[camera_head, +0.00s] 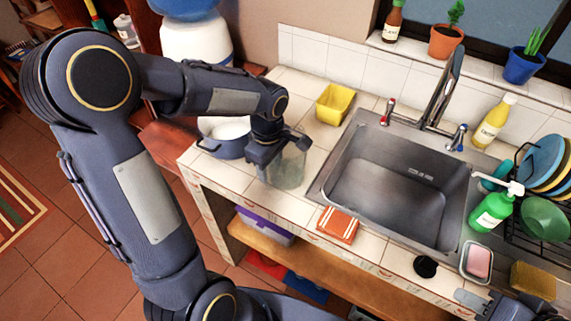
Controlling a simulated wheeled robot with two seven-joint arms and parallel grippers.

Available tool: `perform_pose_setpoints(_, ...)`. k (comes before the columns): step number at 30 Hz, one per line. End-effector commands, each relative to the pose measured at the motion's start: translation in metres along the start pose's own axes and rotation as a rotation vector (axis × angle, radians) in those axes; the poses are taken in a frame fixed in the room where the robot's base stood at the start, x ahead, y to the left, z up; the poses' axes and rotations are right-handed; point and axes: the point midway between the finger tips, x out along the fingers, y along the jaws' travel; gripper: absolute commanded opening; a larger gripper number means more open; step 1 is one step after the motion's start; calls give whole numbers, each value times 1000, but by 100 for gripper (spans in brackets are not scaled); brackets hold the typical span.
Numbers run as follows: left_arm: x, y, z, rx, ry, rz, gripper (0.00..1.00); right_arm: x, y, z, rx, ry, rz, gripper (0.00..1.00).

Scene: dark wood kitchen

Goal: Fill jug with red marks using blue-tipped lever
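A see-through jug (287,171) stands on the tiled counter left of the sink; red marks on it cannot be made out. My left gripper (283,150) is at the jug's upper rim and hides part of it; whether its fingers are closed on the jug is unclear. The blue-tipped lever (457,138) is on the right of the tap (441,92), and a red-tipped lever (388,110) is on its left. No water stream shows. My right gripper (474,300) is partly in view at the bottom right, by the counter's front edge, apart from the jug and levers.
The steel sink (385,195) is empty. A pot (226,138) stands behind my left gripper, with a yellow container (335,103) nearby. An orange cloth (338,225) lies at the front edge. A green soap bottle (491,210), soap dish (477,262) and dish rack crowd the right.

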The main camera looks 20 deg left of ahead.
Motion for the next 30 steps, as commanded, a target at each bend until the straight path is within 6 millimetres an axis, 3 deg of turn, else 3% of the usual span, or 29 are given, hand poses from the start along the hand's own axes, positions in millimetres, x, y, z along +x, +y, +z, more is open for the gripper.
perform_pose_setpoints(1,0,0,0,0,0,0,39,0,0,0,0,0,0,36)
perform_pose_setpoints(8,0,0,0,0,0,0,11,0,0,0,0,0,0,36)
perform_pose_setpoints(20,-10,1,0,0,2,3,11,1,0,0,0,0,0,36)
perform_pose_setpoints(25,-35,0,0,-1,1,8,10,2,1,1,0,0,0,36)
perform_pose_setpoints(30,-71,-30,16,3,1,12,10,10,5,5,0,0,0,36)
